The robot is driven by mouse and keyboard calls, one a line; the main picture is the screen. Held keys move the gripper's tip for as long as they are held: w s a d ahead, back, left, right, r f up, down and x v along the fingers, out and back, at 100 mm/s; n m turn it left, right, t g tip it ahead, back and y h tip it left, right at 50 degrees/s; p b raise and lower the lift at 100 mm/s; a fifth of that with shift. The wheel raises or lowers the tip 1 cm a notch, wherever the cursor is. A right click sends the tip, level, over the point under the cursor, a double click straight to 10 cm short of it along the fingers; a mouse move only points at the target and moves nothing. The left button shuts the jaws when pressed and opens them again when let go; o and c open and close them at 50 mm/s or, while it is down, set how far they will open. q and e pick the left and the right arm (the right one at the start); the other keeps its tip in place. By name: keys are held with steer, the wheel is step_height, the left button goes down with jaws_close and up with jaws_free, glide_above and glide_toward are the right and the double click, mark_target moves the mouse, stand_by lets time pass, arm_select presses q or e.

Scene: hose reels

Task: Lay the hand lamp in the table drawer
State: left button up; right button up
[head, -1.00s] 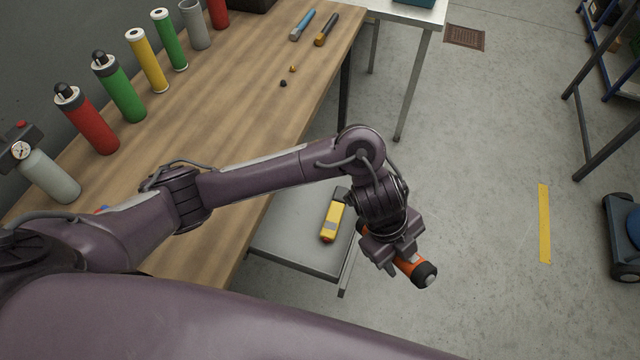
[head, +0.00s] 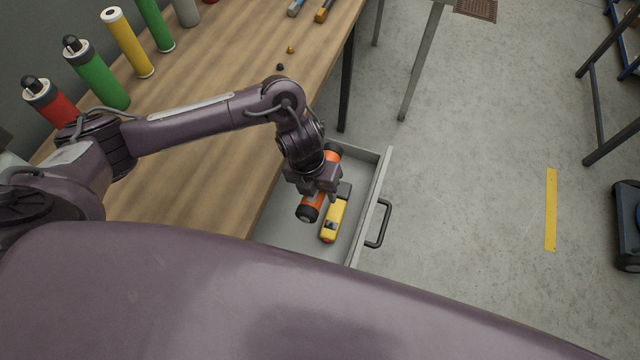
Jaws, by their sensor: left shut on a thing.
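The hand lamp, an orange and black cylinder (head: 311,207), is in my left gripper (head: 314,188), which is shut around its middle. The gripper and lamp are over the open table drawer (head: 289,234), a grey tray sticking out from under the wooden table. I cannot tell whether the lamp touches the drawer floor. A yellow tool with a dark end (head: 334,220) lies in the drawer right beside the lamp. The drawer's dark handle (head: 380,223) is on its right side. My right gripper is not in view.
The wooden table (head: 200,180) carries red, green (head: 98,75) and yellow (head: 128,43) cylinders along the wall. Two small balls (head: 290,49) lie near its edge. A dark wheeled thing (head: 628,225) stands at the far right.

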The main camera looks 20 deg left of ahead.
arm_select(q)
step_height(320, 180, down, 5)
steer(key=b, duration=0.4)
steer(key=shift+f, duration=0.1)
steer(key=shift+w+f+b, duration=0.1)
steer(key=shift+f+b, duration=1.15)
steer(key=shift+f, duration=0.15)
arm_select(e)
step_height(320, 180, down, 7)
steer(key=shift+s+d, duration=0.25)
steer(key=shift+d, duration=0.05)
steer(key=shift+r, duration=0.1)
arm_select(q)
steer(key=o, duration=1.2)
steer(key=r, duration=0.3)
steer(key=a+r+p, duration=0.1)
steer(key=r, duration=0.3)
steer(key=shift+a, duration=0.2)
steer(key=shift+r, duration=0.35)
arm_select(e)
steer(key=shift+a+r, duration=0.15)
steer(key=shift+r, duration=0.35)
